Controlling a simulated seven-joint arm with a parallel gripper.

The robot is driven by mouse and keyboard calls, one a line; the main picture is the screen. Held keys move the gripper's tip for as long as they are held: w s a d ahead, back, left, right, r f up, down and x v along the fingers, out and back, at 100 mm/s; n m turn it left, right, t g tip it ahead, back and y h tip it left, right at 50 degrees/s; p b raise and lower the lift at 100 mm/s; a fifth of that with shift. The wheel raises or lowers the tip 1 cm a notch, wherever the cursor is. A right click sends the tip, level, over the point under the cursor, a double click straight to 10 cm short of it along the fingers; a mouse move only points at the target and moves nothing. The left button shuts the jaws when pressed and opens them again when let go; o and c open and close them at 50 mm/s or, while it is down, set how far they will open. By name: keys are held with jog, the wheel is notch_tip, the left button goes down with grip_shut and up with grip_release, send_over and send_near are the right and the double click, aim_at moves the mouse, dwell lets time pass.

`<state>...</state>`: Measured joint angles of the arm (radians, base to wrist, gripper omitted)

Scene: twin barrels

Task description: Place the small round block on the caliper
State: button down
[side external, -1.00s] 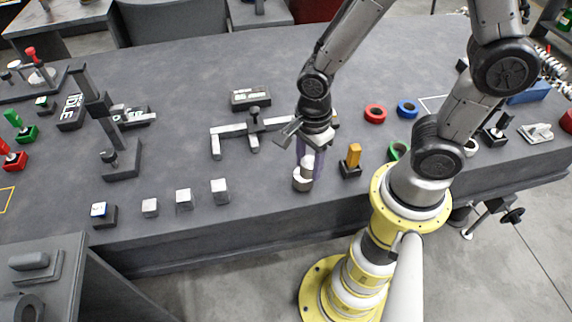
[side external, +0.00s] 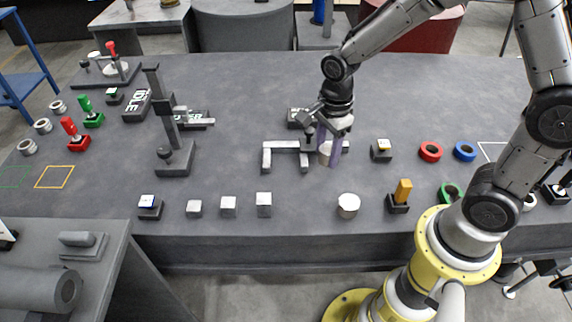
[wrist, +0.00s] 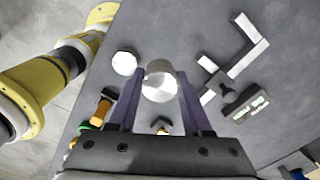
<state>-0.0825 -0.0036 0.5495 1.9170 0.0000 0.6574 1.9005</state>
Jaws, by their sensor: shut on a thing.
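The small round block, a light metal cylinder (side external: 325,156), is between the fingers of my gripper (side external: 329,150), which is shut on it. It also shows between the purple-grey fingers in the wrist view (wrist: 158,84). The caliper, a pale bar with two legs and a dark slider (side external: 284,145), lies on the table just left of my gripper, whose fingers hide its right end. It also shows in the wrist view (wrist: 249,50), right of the held block. A wider round block (side external: 348,206) stands on the table in front of the gripper; the wrist view shows it too (wrist: 124,63).
A dark display box (side external: 298,118) sits behind the caliper. A row of pale cubes (side external: 228,206) stands along the front edge. An orange block on a black base (side external: 401,196) and red (side external: 431,152) and blue (side external: 465,151) rings are to the right. A dark stand (side external: 173,145) rises at left.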

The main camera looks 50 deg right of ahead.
jog(key=w+d+f, duration=0.1)
jog(key=w+d, duration=0.1)
send_over(285, 165)
jog(key=shift+m, duration=0.4)
notch_tip(285, 165, down, 10)
jog(key=shift+w+f, duration=0.1)
jog(key=shift+f, duration=1.5)
jog(key=shift+f, duration=0.2)
jog(key=shift+c, duration=1.7)
grip_release()
jog(key=shift+r, duration=0.15)
notch_tip(285, 165, up, 12)
jog(key=shift+r, duration=0.15)
